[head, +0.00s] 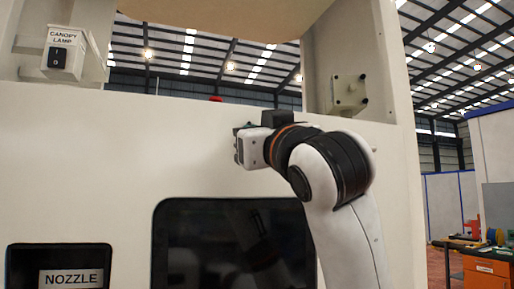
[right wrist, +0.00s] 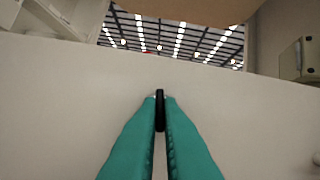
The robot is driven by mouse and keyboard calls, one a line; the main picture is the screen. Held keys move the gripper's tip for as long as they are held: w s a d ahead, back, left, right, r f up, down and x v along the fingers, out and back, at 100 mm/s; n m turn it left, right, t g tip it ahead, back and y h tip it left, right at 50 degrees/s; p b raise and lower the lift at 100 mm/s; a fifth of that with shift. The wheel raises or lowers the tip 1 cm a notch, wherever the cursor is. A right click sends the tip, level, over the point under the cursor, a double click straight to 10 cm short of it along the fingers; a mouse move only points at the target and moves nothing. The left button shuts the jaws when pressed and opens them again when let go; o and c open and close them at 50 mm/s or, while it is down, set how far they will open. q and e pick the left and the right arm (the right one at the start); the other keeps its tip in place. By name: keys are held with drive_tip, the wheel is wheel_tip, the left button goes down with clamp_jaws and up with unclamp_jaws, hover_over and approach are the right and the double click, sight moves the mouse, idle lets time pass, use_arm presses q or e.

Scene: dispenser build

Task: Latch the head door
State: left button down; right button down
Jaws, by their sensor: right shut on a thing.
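The cream door panel (head: 120,150) fills most of the head view, with a dark window (head: 225,245) below my right arm. It also shows as a wide cream surface in the right wrist view (right wrist: 60,100). In that view, the teal fingers of my right gripper (right wrist: 160,105) are shut on a slim black handle-like piece (right wrist: 159,110) against the panel. In the head view my wrist mostly hides the right gripper and this piece. I cannot make out a separate latch. My left gripper is in neither view.
A canopy lamp switch box (head: 59,58) is on the upper left post, and a small box (head: 349,92) on the right post. A small red piece (head: 216,99) shows at the panel's top edge. A nozzle label (head: 70,278) is at the lower left. An orange cabinet (head: 487,270) stands far right.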

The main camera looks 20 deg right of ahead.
drive_tip(key=shift+a+m+h+b, duration=0.1)
drive_tip(key=shift+m+h+b, duration=0.65)
drive_tip(key=shift+m, duration=0.85)
drive_tip(key=c, duration=1.6)
unclamp_jaws()
drive_tip(key=b+v, duration=0.2)
drive_tip(key=v, duration=0.4)
drive_tip(key=b+v, duration=0.3)
drive_tip(key=v, duration=0.3)
drive_tip(key=shift+w+a+f, duration=0.1)
drive_tip(key=shift+f, duration=0.05)
